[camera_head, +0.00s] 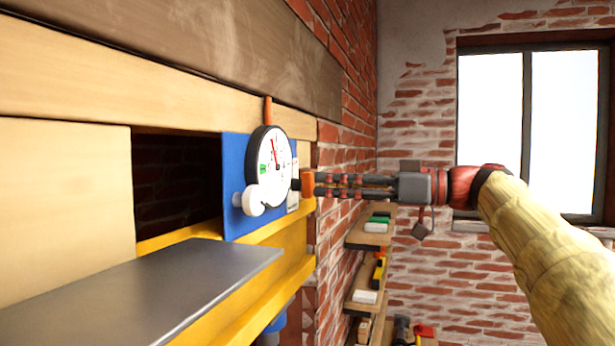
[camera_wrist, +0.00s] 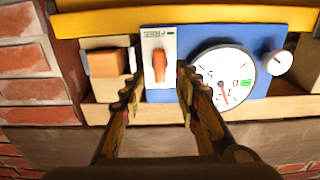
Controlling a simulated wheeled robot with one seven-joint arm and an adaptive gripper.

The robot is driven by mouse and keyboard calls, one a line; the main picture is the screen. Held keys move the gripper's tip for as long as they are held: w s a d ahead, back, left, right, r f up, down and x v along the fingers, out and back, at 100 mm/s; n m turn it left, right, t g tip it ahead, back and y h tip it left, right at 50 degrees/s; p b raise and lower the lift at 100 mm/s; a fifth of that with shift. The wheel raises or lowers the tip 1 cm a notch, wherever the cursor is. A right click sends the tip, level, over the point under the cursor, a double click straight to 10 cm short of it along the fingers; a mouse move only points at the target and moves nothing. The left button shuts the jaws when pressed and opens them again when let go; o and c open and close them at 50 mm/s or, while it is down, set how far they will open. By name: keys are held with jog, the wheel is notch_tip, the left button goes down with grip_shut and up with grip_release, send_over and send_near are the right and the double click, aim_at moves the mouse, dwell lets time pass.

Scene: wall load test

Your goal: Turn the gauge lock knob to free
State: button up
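The orange lock knob (camera_wrist: 159,66) sits on a white plate (camera_wrist: 151,41) marked FREE in green. In the wrist view its long side runs up and down the picture. The round white gauge (camera_head: 269,167) with a red needle is beside it on a blue panel (camera_head: 236,153). In the head view the knob (camera_head: 307,183) sticks out toward my gripper (camera_head: 320,186). My gripper is open, with one finger on each side of the knob in the wrist view (camera_wrist: 158,80). Gaps show there between knob and fingers; the exact depth between them is unclear.
A white round knob (camera_wrist: 279,62) is on the gauge's other side. A wooden block (camera_wrist: 108,63) lies beside the plate. A yellow beam (camera_head: 296,263) and a grey metal shelf (camera_head: 150,285) are below. Wall shelves (camera_head: 371,240) with small items stand behind.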

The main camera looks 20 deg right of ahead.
aim_at(312, 183)
jog(key=shift+p+x, duration=0.7)
jog(key=shift+x, duration=2.05)
jog(key=c, duration=0.3)
grip_shut()
